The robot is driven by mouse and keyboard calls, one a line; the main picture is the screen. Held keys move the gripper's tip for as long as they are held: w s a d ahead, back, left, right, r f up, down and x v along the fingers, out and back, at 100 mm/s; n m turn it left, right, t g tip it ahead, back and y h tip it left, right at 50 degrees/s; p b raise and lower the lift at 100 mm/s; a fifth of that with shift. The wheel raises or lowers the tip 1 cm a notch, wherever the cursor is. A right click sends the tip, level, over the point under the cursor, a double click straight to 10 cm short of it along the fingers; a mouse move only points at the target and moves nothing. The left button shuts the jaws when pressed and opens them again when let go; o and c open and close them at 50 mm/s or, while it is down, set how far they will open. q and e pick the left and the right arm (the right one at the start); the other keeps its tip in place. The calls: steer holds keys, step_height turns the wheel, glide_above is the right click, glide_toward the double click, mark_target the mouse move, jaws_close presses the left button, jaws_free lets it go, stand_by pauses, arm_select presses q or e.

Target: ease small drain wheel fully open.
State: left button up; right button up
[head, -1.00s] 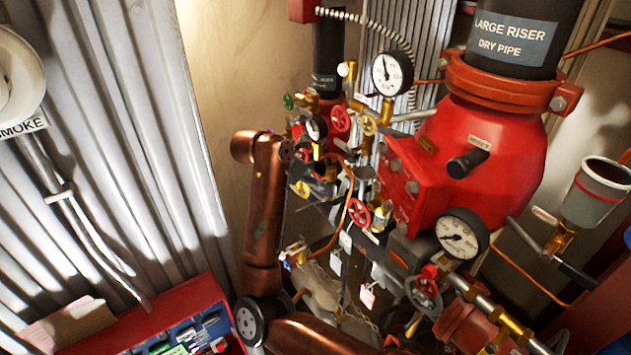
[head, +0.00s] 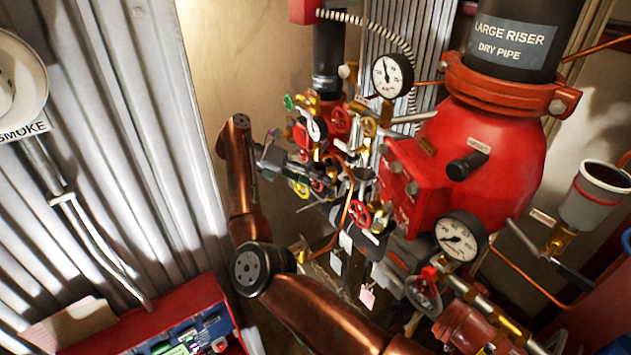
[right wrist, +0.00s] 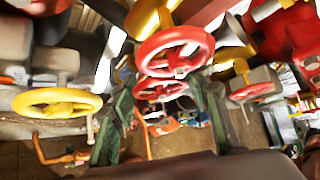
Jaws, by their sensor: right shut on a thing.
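My right gripper (head: 318,184) reaches in from the left among the small valves on the trim piping. In the right wrist view its two dark green fingers (right wrist: 168,92) stand apart around red handwheels. It is shut on a red wheel. A nearer red wheel (right wrist: 175,50) and a smaller red wheel (right wrist: 158,88) line up between the fingers, and I cannot tell surely which is held or which is the drain wheel. In the head view the gripper partly hides this spot. My left gripper is not in view.
A red wheel (head: 358,213) and a yellow wheel (right wrist: 57,103) are close by. The large red riser valve (head: 465,150), gauges (head: 391,75) and copper tubing crowd the right side. A red toolbox (head: 195,310) stands at lower left, beside corrugated wall.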

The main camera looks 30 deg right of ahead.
steer(key=shift+f+n+g, duration=0.15)
steer(key=shift+n+g, duration=0.25)
stand_by(0.5)
steer(key=o, duration=1.2)
steer(key=shift+d, duration=0.1)
steer(key=shift+c, duration=0.2)
